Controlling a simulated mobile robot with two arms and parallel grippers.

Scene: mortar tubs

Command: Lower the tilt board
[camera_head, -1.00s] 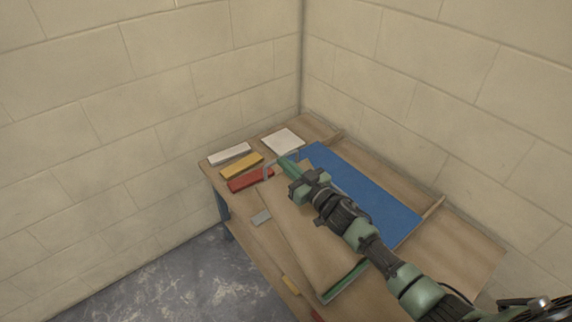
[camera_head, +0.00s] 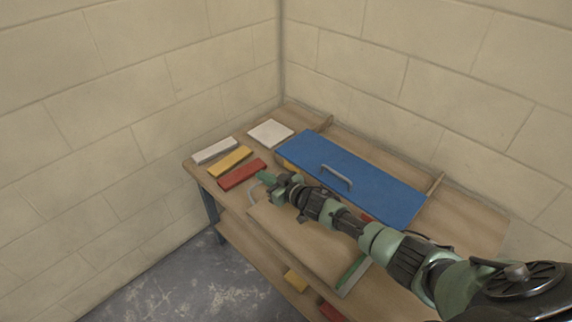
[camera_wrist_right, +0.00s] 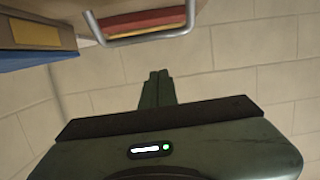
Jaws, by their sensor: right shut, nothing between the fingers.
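A wooden board with a green side edge (camera_head: 352,273) and a grey loop handle (camera_head: 252,192) lies low over the front of the bench; this looks like the tilt board. I cannot tell whether it is fully flat. My right gripper (camera_head: 263,177) is shut and empty just beside and above the handle. In the right wrist view the shut fingertips (camera_wrist_right: 158,75) are apart from the handle (camera_wrist_right: 150,38). My arm hides part of the board. My left gripper is out of view.
A blue panel with a handle (camera_head: 348,160) lies behind the arm. White (camera_head: 214,151), yellow (camera_head: 230,162) and red (camera_head: 242,174) bars and a white tile (camera_head: 271,133) are at the bench's left end. A yellow block (camera_head: 296,280) is on the lower shelf. Walls close the back.

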